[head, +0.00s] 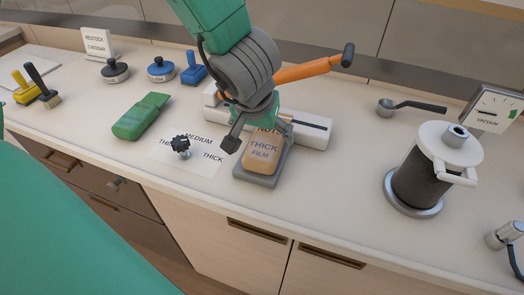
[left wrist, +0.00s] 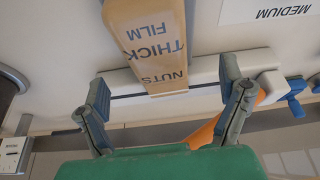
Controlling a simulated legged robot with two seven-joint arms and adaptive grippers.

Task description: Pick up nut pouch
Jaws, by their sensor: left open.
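The nut pouch (head: 262,158) is tan, with dark lettering reading NUTS, THICK, FILM. It lies on a small grey tray (head: 254,181) on the counter. My left gripper (head: 258,134) comes down from above over the pouch's far end and hides part of it. Its jaws are open. In the left wrist view, the pouch (left wrist: 150,45) has its lettered end between the two spread fingers of my left gripper (left wrist: 166,98), with a gap on each side. The fingers do not hold it. My right gripper is not in view.
A white bar device (head: 310,132) with an orange lever (head: 305,70) stands right behind the pouch. A card with a black knob (head: 181,143) and a green pouch (head: 141,116) lie left. A dark canister (head: 425,180) stands right, with free counter between.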

